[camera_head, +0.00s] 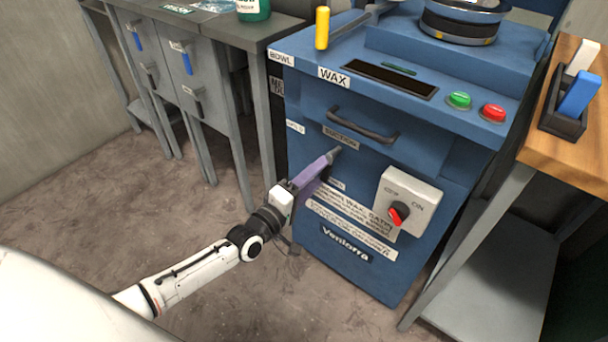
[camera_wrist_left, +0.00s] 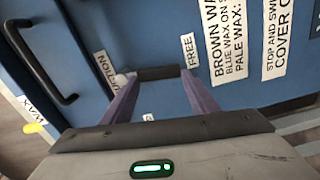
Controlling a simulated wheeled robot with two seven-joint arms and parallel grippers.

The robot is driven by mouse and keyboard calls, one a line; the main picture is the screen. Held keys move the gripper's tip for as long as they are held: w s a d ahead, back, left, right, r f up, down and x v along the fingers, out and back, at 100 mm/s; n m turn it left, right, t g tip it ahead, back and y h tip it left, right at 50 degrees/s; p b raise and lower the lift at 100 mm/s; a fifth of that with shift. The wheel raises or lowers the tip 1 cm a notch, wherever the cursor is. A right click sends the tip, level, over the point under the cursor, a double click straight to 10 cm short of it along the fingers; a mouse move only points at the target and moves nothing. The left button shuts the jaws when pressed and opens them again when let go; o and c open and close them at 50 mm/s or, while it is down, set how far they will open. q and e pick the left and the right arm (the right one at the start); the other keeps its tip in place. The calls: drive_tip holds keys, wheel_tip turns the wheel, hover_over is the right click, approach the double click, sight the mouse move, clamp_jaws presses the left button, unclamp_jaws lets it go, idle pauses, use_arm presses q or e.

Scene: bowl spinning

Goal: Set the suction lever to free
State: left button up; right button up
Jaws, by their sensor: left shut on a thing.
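The suction lever is on the front of the blue cabinet (camera_head: 440,60), below the drawer handle. In the wrist view its dark grip (camera_wrist_left: 158,73) lies between my left fingertips, with the FREE label (camera_wrist_left: 188,50) close to the right finger and the SUCTION label (camera_wrist_left: 105,72) near the left. In the head view the SUCTION label (camera_head: 341,137) is just above my left gripper (camera_head: 330,158). Its purple fingers are shut on the lever and hide most of it there. My right gripper is not in view.
A black drawer handle (camera_head: 362,125) sits above the lever. A red rotary switch (camera_head: 398,214) is to its lower right. A yellow-handled lever (camera_head: 322,28) and green (camera_head: 459,100) and red (camera_head: 493,113) buttons are on top. A wooden table (camera_head: 560,140) stands right; floor left of the cabinet is clear.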

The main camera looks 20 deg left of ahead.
use_arm(q)
drive_tip(key=shift+s+d+f+n, duration=0.2)
drive_tip(key=shift+d+n, duration=0.25)
drive_tip(key=shift+n, duration=0.55)
use_arm(e)
drive_tip(key=shift+s+a+f, duration=0.1)
drive_tip(key=shift+s+a, duration=0.05)
drive_tip(key=shift+s, duration=0.05)
drive_tip(key=shift+w, duration=0.25)
use_arm(q)
drive_tip(key=o, duration=1.5)
drive_tip(key=p+v, duration=0.1)
drive_tip(key=v, duration=0.9)
drive_tip(key=shift+s+p, duration=0.15)
drive_tip(key=shift+p, duration=0.25)
use_arm(e)
drive_tip(key=shift+s+d+r, duration=0.15)
drive_tip(key=shift+d+r, duration=0.05)
drive_tip(key=shift+r, duration=0.05)
